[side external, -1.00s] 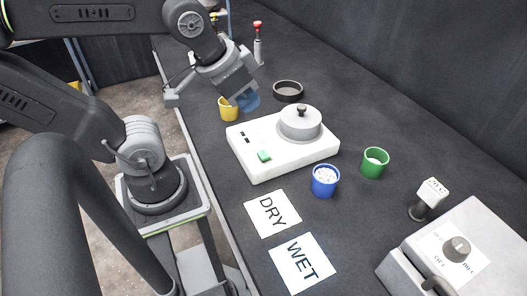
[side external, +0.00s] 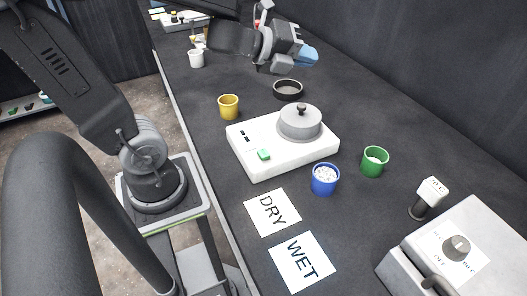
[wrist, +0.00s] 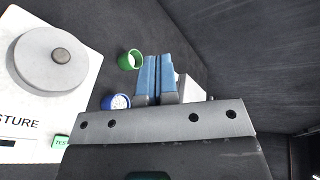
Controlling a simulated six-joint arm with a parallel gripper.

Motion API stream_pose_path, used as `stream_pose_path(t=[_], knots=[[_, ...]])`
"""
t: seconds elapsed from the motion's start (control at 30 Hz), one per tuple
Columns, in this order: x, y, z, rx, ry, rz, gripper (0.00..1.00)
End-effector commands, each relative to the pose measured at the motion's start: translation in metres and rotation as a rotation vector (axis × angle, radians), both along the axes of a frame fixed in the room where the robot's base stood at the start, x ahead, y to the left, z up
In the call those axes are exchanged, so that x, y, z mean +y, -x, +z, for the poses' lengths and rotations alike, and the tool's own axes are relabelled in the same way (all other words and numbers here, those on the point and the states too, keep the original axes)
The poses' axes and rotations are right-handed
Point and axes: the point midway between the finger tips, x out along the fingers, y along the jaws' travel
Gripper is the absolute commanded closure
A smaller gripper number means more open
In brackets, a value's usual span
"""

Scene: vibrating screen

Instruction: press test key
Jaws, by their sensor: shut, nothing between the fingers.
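The test key is a green button (side external: 264,155) on the front left of a white device (side external: 258,172). In the wrist view the green key (wrist: 60,141) shows at the lower left, with part of its "TEST" label readable. A grey round lid with a knob (side external: 300,124) sits on top of the device. My gripper (side external: 308,58) has blue fingertips, is shut and empty, and is in the air beyond the device, near the back wall. In the wrist view the blue fingers (wrist: 156,80) are together, well to the right of the key.
A blue cup with white grains (side external: 325,180) and a green cup (side external: 374,162) stand right of the device. A yellow cup (side external: 229,106) and dark dish (side external: 288,90) stand behind. DRY (side external: 272,212) and WET (side external: 302,262) cards lie in front. A grey dial machine (side external: 440,256) is at right.

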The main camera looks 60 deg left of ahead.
Motion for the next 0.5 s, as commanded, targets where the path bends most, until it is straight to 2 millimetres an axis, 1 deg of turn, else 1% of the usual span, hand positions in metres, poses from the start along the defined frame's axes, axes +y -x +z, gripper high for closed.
stream_pose_path(t=[0.07, 0.17, 0.2, 0.27, 0.3, 0.4, 0.5], knots=[[-0.007, 0.000, -0.012, 0.007, -0.136, -0.179, 1.00], [-0.016, 0.009, -0.030, 0.017, -0.297, -0.429, 1.00], [-0.019, 0.014, -0.038, 0.024, -0.352, -0.532, 1.00], [-0.021, 0.025, -0.050, 0.036, -0.423, -0.683, 1.00], [-0.022, 0.033, -0.057, 0.043, -0.462, -0.781, 1.00], [-0.020, 0.054, -0.073, 0.061, -0.529, -1.004, 1.00], [-0.016, 0.073, -0.083, 0.076, -0.562, -1.178, 1.00]])
